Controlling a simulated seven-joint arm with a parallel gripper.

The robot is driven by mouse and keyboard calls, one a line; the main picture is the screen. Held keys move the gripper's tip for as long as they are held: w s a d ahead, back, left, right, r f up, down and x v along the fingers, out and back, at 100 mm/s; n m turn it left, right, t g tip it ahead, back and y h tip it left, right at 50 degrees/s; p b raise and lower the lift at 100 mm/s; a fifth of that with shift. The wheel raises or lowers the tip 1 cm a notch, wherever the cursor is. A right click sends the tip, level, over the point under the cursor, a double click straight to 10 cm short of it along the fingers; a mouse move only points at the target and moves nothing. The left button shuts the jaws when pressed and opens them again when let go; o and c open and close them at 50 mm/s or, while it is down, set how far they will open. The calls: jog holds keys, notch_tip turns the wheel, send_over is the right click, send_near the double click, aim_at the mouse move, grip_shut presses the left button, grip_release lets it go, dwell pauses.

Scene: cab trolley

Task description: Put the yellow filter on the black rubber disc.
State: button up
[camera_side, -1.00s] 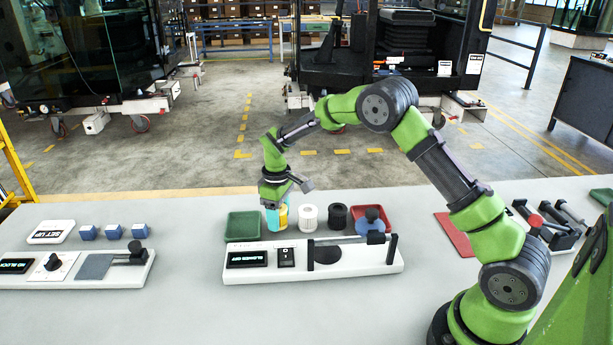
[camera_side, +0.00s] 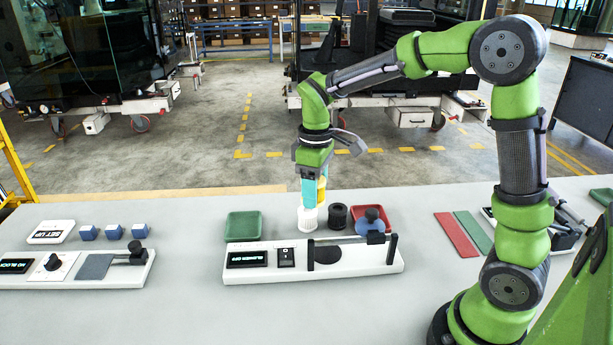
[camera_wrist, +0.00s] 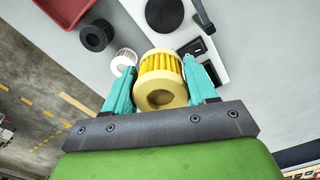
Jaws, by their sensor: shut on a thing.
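My gripper (camera_side: 314,180) is shut on the yellow filter (camera_wrist: 161,80), a pleated cylinder with an open centre, seen between the teal fingers in the wrist view. In the side view the yellow filter (camera_side: 321,190) is partly hidden by a finger and is held raised, in line with the white filter (camera_side: 307,217). The black rubber disc (camera_side: 327,254) lies on the white console (camera_side: 260,262), to the right of its switch. It also shows in the wrist view (camera_wrist: 164,14), beyond the yellow filter and apart from it.
A black filter (camera_side: 338,215) stands right of the white one. A green tray (camera_side: 244,226) is left, and a red tray (camera_side: 385,216) with a blue, black-knobbed item is right. A dark lever arm (camera_side: 350,240) runs along the console's back beside an upright black post (camera_side: 392,249).

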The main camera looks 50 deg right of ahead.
send_near(328, 252)
jog(key=shift+a+f, duration=0.1)
jog(key=shift+f, duration=2.95)
jog(key=shift+f, duration=0.1)
jog(key=o, duration=0.8)
